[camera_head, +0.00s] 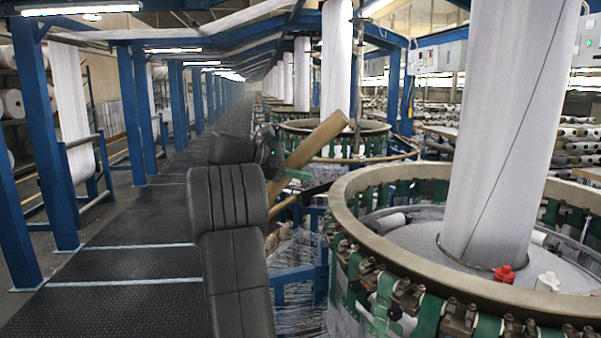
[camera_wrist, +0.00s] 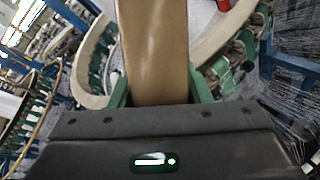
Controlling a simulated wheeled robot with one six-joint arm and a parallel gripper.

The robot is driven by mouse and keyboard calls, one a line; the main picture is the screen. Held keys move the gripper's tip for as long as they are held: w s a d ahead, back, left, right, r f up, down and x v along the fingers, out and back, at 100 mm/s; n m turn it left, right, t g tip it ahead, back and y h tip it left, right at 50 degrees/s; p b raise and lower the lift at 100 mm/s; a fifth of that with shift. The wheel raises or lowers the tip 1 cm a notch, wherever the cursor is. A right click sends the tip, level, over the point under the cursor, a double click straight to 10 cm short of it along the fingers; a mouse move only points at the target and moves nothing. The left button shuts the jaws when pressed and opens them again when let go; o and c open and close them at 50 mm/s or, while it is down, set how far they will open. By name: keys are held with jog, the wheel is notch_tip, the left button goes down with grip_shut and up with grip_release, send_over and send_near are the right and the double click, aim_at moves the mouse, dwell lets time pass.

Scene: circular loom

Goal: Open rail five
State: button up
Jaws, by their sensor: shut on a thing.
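A tan rail section (camera_head: 316,146) slants up to the right beside the near circular loom, clear of that loom's ring in the picture. My gripper (camera_head: 287,176) is shut around the rail, with its green fingers at the lower part. In the wrist view the rail (camera_wrist: 155,45) runs up from between the green fingers of my gripper (camera_wrist: 160,88) and leaves the picture at the top. I see no number on it, and I cannot tell whether its far end is joined to anything. The near loom's tan ring (camera_head: 349,222) lies to the right.
A white fabric tube (camera_head: 512,130) rises from the near loom. A red part (camera_head: 504,274) and a white part (camera_head: 547,282) stand inside its ring. Blue posts (camera_head: 35,150) line the left. The dark aisle floor (camera_head: 130,262) is clear. More looms stand behind.

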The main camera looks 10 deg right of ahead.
dwell(0.3)
jog(key=o, duration=1.4)
jog(key=shift+w, duration=0.1)
jog(key=shift+a, duration=0.15)
jog(key=b+v, duration=0.1)
jog(key=v, duration=1.2)
jog(key=shift+a, duration=0.3)
jog(key=shift+d, duration=0.1)
